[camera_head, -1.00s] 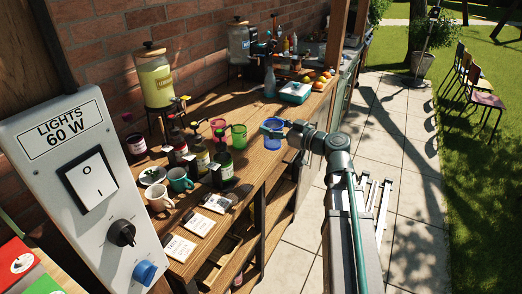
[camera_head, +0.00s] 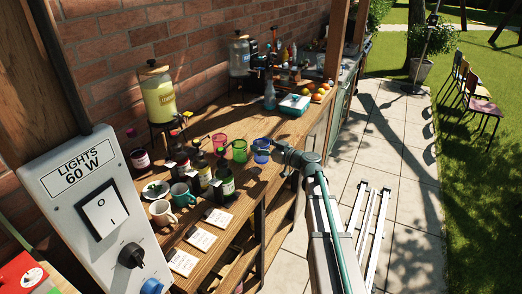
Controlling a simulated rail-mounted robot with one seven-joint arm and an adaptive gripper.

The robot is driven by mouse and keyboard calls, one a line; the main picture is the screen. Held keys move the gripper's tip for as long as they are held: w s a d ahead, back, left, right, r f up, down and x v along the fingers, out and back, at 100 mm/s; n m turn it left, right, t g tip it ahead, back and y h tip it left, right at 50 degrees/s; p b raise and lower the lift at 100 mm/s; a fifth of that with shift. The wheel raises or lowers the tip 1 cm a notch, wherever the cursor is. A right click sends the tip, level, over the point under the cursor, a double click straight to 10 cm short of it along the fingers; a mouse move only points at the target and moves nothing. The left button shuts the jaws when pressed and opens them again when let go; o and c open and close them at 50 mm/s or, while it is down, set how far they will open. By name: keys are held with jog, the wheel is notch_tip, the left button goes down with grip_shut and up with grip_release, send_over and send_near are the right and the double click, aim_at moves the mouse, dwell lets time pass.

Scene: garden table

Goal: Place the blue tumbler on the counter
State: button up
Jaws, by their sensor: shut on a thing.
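The blue tumbler (camera_head: 261,152) is a clear blue cup, upright near the front edge of the wooden counter (camera_head: 268,186). My gripper (camera_head: 268,149) comes from the right and is shut on the tumbler. Its fingers are small in this view and partly merge with the tumbler. The tumbler's base is over or at the counter top; I cannot tell whether it touches the wood. A green tumbler (camera_head: 239,151) stands just left of it, and a pink tumbler (camera_head: 219,141) stands further left.
Several dark bottles (camera_head: 222,176), a teal mug (camera_head: 182,194) and a cream mug (camera_head: 161,212) stand to the left. White cards (camera_head: 201,237) lie at the front. A teal-and-white box (camera_head: 294,104) and fruit are behind. A wooden post (camera_head: 334,75) rises at the right.

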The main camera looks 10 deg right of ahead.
jog(key=shift+w+f+p, duration=0.4)
jog(key=shift+f, duration=0.2)
notch_tip(320, 180, down, 2)
jog(key=shift+f, duration=0.15)
jog(key=shift+s, duration=0.1)
jog(key=shift+f+b, duration=0.2)
jog(key=shift+b, duration=0.4)
jog(key=o, duration=1.2)
jog(key=shift+o, duration=0.2)
jog(key=p, duration=0.3)
jog(key=shift+r+p, duration=0.3)
